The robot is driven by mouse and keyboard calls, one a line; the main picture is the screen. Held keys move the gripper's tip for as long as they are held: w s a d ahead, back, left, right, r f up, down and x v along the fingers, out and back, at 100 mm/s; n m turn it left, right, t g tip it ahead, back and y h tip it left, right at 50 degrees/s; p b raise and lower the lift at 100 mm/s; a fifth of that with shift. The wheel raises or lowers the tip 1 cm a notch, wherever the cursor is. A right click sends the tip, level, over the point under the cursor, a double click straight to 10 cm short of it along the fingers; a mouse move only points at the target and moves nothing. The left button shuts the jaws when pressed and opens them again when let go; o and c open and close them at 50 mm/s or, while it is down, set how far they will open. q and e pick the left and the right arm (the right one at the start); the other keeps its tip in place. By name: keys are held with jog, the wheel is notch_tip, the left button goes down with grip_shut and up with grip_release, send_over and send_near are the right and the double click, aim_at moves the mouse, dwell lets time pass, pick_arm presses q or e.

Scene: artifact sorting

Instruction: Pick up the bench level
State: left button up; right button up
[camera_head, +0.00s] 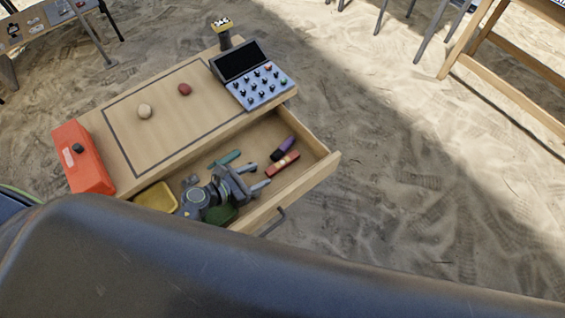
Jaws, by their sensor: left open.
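A short red bar with a pale yellowish middle (283,164) lies in the open drawer, near its right end; it looks like the bench level, though it is small in view. My left gripper (256,177) is over the drawer, open, with its two fingers pointing right towards the red bar. A small gap shows between the fingertips and the bar. The gripper and its wrist hide part of the drawer floor. My right gripper is not in view.
The open drawer (322,163) also holds a purple-and-black piece (283,148), a teal piece (224,159), a dark green item (221,214) and a yellow tray (157,197). On the tabletop are a control panel (254,76), a red box (82,158) and two small stones.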

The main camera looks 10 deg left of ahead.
aim_at(272, 169)
pick_arm(q)
jog(key=x, duration=0.5)
jog(key=c, duration=1.1)
